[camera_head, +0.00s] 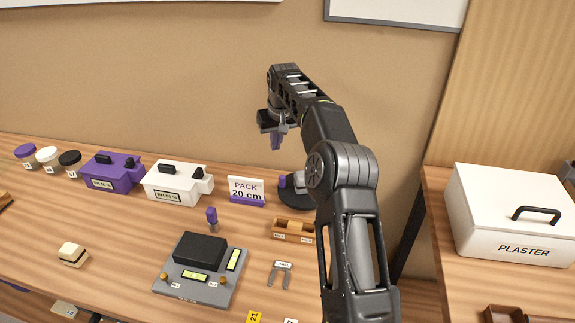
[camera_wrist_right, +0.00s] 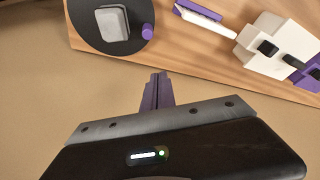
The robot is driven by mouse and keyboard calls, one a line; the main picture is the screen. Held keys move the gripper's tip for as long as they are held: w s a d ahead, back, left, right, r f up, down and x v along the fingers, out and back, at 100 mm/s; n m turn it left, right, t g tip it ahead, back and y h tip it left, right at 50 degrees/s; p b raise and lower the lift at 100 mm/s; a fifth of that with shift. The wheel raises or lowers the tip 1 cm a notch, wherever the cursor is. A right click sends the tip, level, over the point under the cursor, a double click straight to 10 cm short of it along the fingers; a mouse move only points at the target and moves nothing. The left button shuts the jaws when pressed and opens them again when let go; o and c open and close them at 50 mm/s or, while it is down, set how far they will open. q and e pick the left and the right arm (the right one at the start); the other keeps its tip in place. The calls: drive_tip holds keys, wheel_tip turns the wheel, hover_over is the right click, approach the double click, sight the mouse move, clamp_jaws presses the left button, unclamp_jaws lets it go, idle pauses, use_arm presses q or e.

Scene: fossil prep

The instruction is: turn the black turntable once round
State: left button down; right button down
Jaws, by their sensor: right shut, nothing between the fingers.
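The black turntable (camera_head: 289,200) is a dark disc at the back of the bench, partly hidden behind my right arm in the head view. In the right wrist view the turntable (camera_wrist_right: 84,32) is at the upper left, cut off by the top edge. A grey block (camera_wrist_right: 112,22) lies on it, and a purple knob (camera_wrist_right: 147,32) stands near its rim. My right gripper (camera_head: 276,144) is raised above the bench, in front of the tan wall. Its purple fingers (camera_wrist_right: 157,88) are shut, empty and apart from the turntable. My left gripper is not in view.
A "PACK 20 cm" sign (camera_head: 246,190), a white box (camera_head: 178,183) and a purple box (camera_head: 113,172) stand left of the turntable. A wooden tray (camera_head: 293,229) and a grey instrument (camera_head: 200,270) are nearer. A white PLASTER bin (camera_head: 510,213) stands at the right.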

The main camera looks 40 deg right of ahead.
drive_tip(key=shift+s+d+m, duration=0.3)
drive_tip(key=shift+d+m, duration=0.3)
drive_tip(key=shift+w+f, duration=0.1)
drive_tip(key=p+x, duration=0.2)
drive_tip(key=x, duration=0.7)
drive_tip(key=shift+d+f, duration=0.2)
drive_tip(key=shift+f, duration=0.15)
drive_tip(key=shift+s+a+r, duration=0.1)
drive_tip(key=shift+s+a, duration=0.25)
drive_tip(key=shift+s, duration=0.5)
drive_tip(key=shift+s+a+p, duration=0.5)
drive_tip(key=shift+s, duration=0.45)
